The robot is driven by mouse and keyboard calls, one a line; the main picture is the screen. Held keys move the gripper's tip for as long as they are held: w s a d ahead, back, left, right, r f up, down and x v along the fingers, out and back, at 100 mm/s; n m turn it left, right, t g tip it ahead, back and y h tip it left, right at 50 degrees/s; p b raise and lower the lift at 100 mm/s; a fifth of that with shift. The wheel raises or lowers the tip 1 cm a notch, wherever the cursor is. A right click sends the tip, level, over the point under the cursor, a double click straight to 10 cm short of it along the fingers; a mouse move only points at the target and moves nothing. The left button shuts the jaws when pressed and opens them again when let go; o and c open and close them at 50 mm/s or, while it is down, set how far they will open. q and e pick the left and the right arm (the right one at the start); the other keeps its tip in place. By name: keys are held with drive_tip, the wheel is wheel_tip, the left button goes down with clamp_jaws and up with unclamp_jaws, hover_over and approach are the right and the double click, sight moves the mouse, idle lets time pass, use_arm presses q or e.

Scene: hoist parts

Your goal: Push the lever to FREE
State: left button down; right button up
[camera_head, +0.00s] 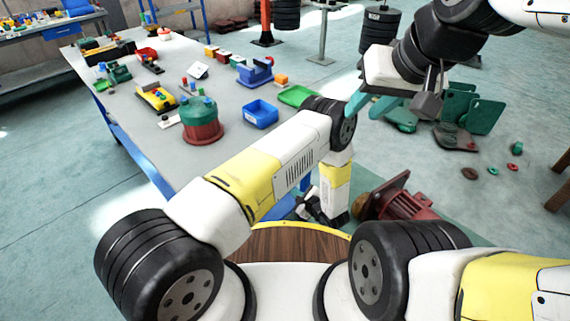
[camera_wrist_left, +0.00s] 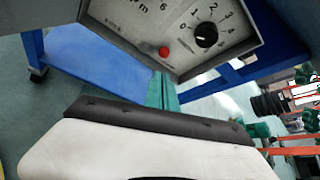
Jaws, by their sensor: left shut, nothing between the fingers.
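I cannot make out a lever or a FREE marking in either view. In the left wrist view a grey panel (camera_wrist_left: 135,22) fills the top, with a black dial knob (camera_wrist_left: 206,35) on a numbered scale and a red button (camera_wrist_left: 164,52). My left gripper (camera_wrist_left: 163,88) shows there as teal fingers held together with nothing between them, below the panel's lower edge; contact is unclear. In the head view my left forearm hangs down beside the table, and its fingertips are hidden. My right gripper (camera_head: 372,103) is at upper right, its teal fingers apart and empty.
The grey table (camera_head: 150,180) at left carries a green-and-red round part (camera_head: 201,122), a blue bin (camera_head: 260,115) and several small parts. A dark red motor-like part (camera_head: 400,206) is near my left forearm. Green parts (camera_head: 470,112) and small pieces lie at right.

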use_arm(q)
drive_tip(key=shift+d+f, duration=0.15)
drive_tip(key=x, duration=1)
